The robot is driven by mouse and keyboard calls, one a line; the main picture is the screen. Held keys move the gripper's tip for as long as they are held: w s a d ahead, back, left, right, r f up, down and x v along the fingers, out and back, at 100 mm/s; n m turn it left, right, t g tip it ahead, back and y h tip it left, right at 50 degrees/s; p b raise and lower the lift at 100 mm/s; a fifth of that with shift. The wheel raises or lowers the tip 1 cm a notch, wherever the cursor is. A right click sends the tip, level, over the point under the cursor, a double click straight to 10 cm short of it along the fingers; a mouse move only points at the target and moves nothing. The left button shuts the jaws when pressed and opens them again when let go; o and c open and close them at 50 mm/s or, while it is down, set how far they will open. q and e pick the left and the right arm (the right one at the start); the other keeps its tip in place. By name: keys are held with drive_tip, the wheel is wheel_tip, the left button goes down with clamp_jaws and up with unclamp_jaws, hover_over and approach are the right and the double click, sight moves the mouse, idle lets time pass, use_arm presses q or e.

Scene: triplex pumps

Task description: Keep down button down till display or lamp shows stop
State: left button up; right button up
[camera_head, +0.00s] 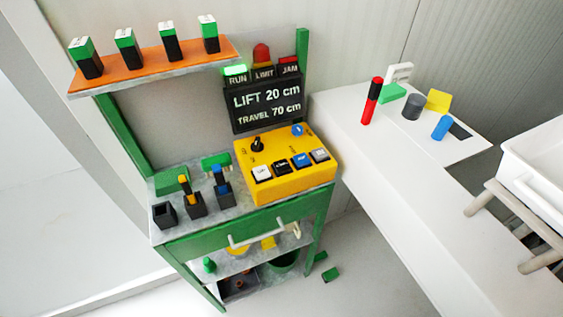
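A yellow control box (292,186) stands on the green workbench. Its sloped face has a white button (263,173), a black button (281,167), a blue button (301,161) and another white button (319,156); their labels are too small to read. A black lever switch (257,145) and a blue knob (297,130) sit behind them. The dark display (267,104) reads LIFT 20 cm and TRAVEL 70 cm. Above it, the green RUN lamp (235,70) glows; the LIMIT lamp (262,53) and JAM lamp (288,61) look red and duller. Neither gripper is in view.
An orange shelf (150,69) holds several green-and-black blocks. Black holders (195,205) with coloured tools stand left of the box. A white table (400,160) with small objects and a white bin (535,165) lie to the right. A drawer handle (256,234) juts out in front.

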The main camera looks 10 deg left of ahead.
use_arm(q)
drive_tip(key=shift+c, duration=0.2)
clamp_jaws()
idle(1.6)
